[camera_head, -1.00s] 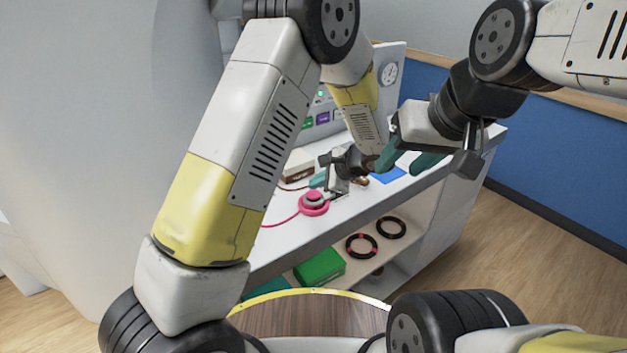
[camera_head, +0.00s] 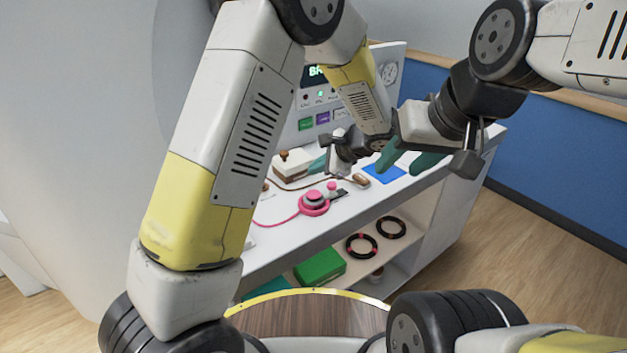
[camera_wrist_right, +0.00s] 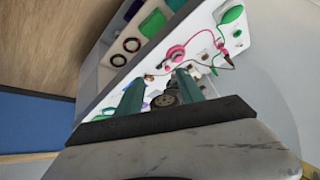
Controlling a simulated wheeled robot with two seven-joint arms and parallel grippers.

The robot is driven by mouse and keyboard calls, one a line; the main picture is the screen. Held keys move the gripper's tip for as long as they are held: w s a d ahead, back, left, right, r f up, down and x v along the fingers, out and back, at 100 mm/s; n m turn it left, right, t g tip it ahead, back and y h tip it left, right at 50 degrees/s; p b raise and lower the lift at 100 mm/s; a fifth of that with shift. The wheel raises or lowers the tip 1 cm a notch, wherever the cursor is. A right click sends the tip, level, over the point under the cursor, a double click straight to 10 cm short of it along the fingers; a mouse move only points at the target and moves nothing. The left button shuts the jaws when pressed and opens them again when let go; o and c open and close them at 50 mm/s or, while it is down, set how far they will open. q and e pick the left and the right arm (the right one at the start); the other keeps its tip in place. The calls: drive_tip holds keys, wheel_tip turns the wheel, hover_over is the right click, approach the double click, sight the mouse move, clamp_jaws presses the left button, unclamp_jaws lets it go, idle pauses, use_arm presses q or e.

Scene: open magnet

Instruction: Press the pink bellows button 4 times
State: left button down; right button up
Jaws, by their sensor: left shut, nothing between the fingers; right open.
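The pink bellows button (camera_head: 314,198) sits on the white counter, with a pink cord running from it to the left. A smaller pink knob (camera_head: 332,187) stands beside it. The button also shows in the right wrist view (camera_wrist_right: 176,52). My left gripper (camera_head: 317,165) is shut and empty, above and behind the button and apart from it; its fingers are partly hidden by its own body. My right gripper (camera_head: 407,160) is open and empty, to the right of the button above the counter's front side. Its two teal fingers also show in the right wrist view (camera_wrist_right: 158,90).
A blue pad (camera_head: 384,174) lies to the right on the counter (camera_head: 287,231), and a white and brown box (camera_head: 291,169) stands behind the button. A panel with a lit display (camera_head: 315,74) rises at the back. The shelf below holds a green box (camera_head: 320,267) and dark rings (camera_head: 361,246).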

clamp_jaws()
idle(1.6)
